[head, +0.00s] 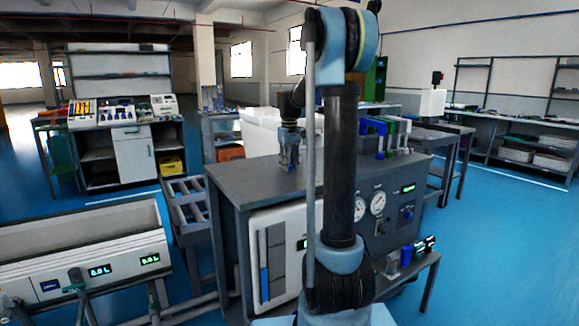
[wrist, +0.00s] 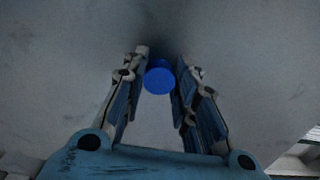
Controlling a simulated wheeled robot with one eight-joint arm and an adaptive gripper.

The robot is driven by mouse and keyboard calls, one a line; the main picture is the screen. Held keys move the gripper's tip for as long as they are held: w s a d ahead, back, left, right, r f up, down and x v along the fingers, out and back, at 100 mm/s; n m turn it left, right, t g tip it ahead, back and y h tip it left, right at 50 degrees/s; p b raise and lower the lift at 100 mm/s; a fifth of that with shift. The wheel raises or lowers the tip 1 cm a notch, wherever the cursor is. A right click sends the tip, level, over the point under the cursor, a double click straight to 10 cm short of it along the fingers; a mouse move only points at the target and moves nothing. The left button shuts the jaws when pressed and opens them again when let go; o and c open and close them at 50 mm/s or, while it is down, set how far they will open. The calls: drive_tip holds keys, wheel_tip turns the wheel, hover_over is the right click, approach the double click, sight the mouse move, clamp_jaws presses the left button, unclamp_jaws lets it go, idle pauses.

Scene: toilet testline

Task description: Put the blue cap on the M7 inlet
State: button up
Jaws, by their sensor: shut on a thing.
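The blue cap (wrist: 159,80) shows in the wrist view as a round blue disc between my fingertips. My gripper (wrist: 160,72) is shut on it, with one finger on each side. A plain grey surface fills the view beyond the cap. In the head view my gripper (head: 289,158) points down over the grey bench top, near a white tank-like body (head: 262,132). The cap cannot be made out there. I cannot pick out the M7 inlet in either view.
The grey test bench (head: 235,185) carries gauges (head: 378,203) on its right side. Blue and green upright parts (head: 385,135) stand at its back right. A white trough with displays (head: 100,268) is at the front left. Blue floor (head: 500,240) is open at right.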

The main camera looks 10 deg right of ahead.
drive_tip(key=o, duration=0.7)
